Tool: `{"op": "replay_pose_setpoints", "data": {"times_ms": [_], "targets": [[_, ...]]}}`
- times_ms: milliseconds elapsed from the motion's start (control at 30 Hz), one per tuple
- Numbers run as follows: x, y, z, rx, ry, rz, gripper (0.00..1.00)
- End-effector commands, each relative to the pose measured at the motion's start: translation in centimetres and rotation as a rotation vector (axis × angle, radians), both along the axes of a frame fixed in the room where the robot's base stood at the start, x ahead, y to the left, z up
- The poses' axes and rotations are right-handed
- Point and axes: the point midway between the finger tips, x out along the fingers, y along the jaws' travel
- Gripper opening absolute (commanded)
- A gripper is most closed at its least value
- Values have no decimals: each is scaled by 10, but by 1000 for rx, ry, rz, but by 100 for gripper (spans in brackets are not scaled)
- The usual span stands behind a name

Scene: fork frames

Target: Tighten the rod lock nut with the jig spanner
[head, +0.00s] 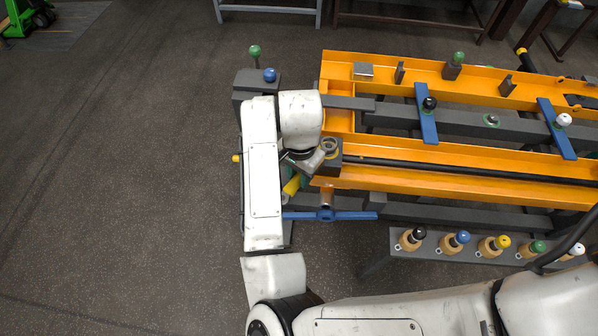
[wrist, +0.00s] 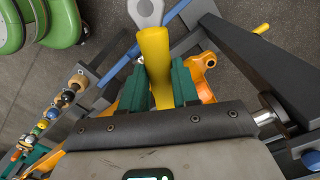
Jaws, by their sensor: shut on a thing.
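My gripper (wrist: 158,85) has green fingers shut on the yellow handle of a spanner-like tool (wrist: 157,60). The handle stands between the fingers, and its grey ringed end (wrist: 146,10) is cut off by the top edge of the wrist view. In the head view a bit of the yellow handle (head: 292,186) shows below my wrist, beside the left end of the orange jig frame (head: 400,178). A dark rod (head: 460,168) runs along the frame toward a grey block with a yellowish ring (head: 331,148). I cannot make out the lock nut for sure; my arm covers part of this area.
A blue crossbar handle (head: 340,215) lies just below the frame's left end. Blue clamp levers (head: 427,115) cross the frame. A rack (head: 460,246) with several coloured-knob tools stands at lower right. A grey post (head: 256,84) stands behind my arm.

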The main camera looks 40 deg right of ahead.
Motion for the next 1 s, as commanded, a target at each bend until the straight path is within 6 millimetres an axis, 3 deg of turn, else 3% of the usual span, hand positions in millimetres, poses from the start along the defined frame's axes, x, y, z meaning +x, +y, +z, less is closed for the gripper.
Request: {"op": "replay_pose_setpoints", "data": {"times_ms": [1000], "targets": [[0, 0, -18, -1, 0, 0, 0]]}}
